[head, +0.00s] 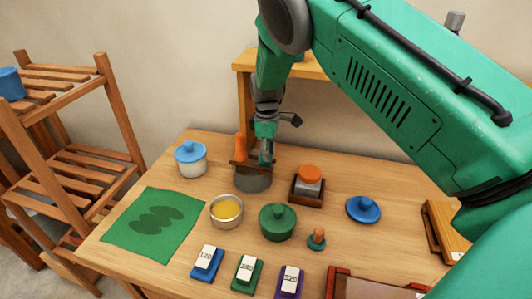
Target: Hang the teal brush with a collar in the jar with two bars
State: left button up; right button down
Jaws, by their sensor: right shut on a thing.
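The jar with two bars (252,181) is a grey round pot on the wooden table, with brown bars across its top. An orange handle (240,146) stands upright at the left of its mouth. My right gripper (266,131) is above the right part of the jar, pointing down and shut on the teal brush (266,151). The brush looks upright, with its lower end at the bars. Its collar and bristles are too small or hidden to make out, and I cannot tell whether it touches a bar. My left gripper is out of view.
A white pot with a blue lid (190,158) stands left of the jar. A yellow-filled bowl (227,210) and a green lidded pot (277,222) stand in front. An orange-topped block in a brown tray (306,190) is close on the right. A green cloth (150,226) lies left.

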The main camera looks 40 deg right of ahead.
jog(key=shift+s+d+f, duration=0.1)
jog(key=shift+d, duration=0.25)
jog(key=c, duration=1.3)
grip_release()
jog(key=o, duration=0.3)
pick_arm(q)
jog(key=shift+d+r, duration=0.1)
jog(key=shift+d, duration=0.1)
pick_arm(e)
jog(key=shift+o, duration=0.2)
jog(key=shift+a, duration=0.1)
jog(key=shift+r+p, duration=2.75)
jog(key=shift+r, duration=0.8)
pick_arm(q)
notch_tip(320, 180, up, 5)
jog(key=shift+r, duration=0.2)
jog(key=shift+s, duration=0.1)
pick_arm(e)
jog(key=shift+f, duration=0.1)
